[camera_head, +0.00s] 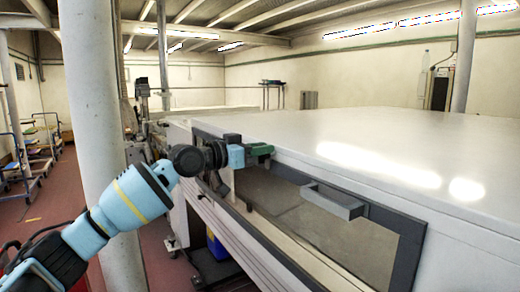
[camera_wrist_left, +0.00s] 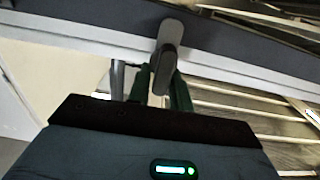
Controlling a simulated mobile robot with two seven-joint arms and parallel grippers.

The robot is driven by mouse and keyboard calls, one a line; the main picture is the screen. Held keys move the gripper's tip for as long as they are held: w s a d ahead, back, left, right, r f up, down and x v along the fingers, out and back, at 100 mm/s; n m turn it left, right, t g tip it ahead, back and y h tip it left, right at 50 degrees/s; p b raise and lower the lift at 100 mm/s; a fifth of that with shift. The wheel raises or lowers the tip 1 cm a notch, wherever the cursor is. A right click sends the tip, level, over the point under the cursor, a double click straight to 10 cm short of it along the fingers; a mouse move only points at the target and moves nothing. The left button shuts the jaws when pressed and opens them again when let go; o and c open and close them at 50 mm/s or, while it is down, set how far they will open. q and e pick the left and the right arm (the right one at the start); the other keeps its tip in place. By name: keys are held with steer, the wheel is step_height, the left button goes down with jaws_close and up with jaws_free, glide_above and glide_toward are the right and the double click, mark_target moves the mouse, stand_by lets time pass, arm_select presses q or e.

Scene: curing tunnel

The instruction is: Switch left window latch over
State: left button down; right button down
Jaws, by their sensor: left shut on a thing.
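The left window latch (camera_wrist_left: 171,32) is a grey rounded lever on the dark window frame in the left wrist view. My left gripper (camera_head: 259,151) has dark green fingers and reaches the upper left part of the window frame in the head view. In the left wrist view the fingers stand on both sides of the latch's lower end and are shut on it. In the head view the gripper hides the latch. The window (camera_head: 365,250) has a dark frame (camera_head: 398,226) and glass in the side of the white tunnel housing. My right gripper is not in view.
A grey bar handle (camera_head: 333,200) sticks out from the window frame to the right of my gripper. The white housing top (camera_head: 390,140) is broad and bare. A thick white column (camera_head: 92,90) stands close behind my left arm. Trolleys (camera_head: 38,150) stand far left.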

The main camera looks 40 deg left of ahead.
arm_select(q)
steer(key=shift+d+m, duration=0.1)
steer(key=shift+m, duration=0.3)
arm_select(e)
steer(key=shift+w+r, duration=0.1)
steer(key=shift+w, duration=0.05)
arm_select(q)
steer(key=m, duration=0.2)
steer(key=shift+s+d+m, duration=0.1)
steer(key=shift+d+m, duration=0.05)
steer(key=shift+m, duration=0.25)
steer(key=m, duration=0.4)
steer(key=shift+s+d+f+m, duration=0.1)
steer(key=shift+d+f+m, duration=0.1)
steer(key=shift+d+m, duration=0.1)
steer(key=m, duration=0.2)
steer(key=shift+f+m+b, duration=0.1)
steer(key=shift+m+b, duration=0.2)
steer(key=m, duration=0.4)
steer(key=shift+s+d+f, duration=0.1)
steer(key=shift+d+f, duration=0.05)
steer(key=shift+f, duration=0.1)
steer(key=shift+f+m+b, duration=0.1)
steer(key=shift+m+b, duration=0.2)
steer(key=shift+m, duration=0.5)
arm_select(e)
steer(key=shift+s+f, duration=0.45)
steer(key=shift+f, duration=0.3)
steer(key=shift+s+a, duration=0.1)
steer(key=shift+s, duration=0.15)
